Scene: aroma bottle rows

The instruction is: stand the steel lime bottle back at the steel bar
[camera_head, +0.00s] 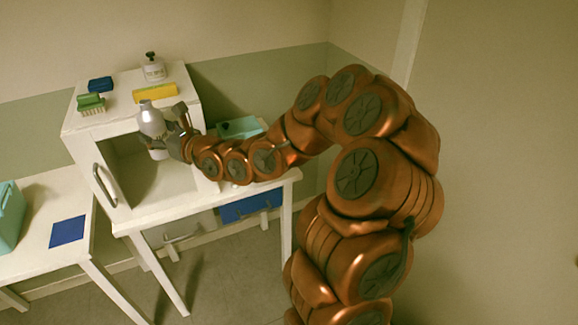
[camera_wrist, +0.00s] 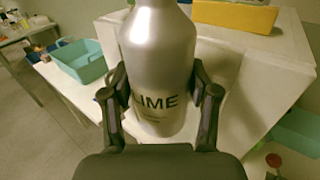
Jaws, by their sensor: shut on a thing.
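The steel lime bottle, a silver-grey bottle with dark LIME lettering, is in my gripper (camera_head: 176,146). In the head view the bottle (camera_head: 151,122) is upright in front of the white cabinet's open front. In the wrist view the bottle (camera_wrist: 158,50) stands between the two fingers of my gripper (camera_wrist: 160,88), which press on its sides around the lettering. Its top is cut off there. I cannot make out a steel bar in either view.
The white cabinet (camera_head: 188,100) bears a green brush (camera_head: 91,102), a blue block (camera_head: 100,84), a yellow block (camera_head: 155,93) and a white dark-topped bottle (camera_head: 154,69). Its handled door (camera_head: 104,186) is at left. Teal bins (camera_head: 240,127) (camera_head: 9,215) stand on either side. A blue mat (camera_head: 67,232) lies left.

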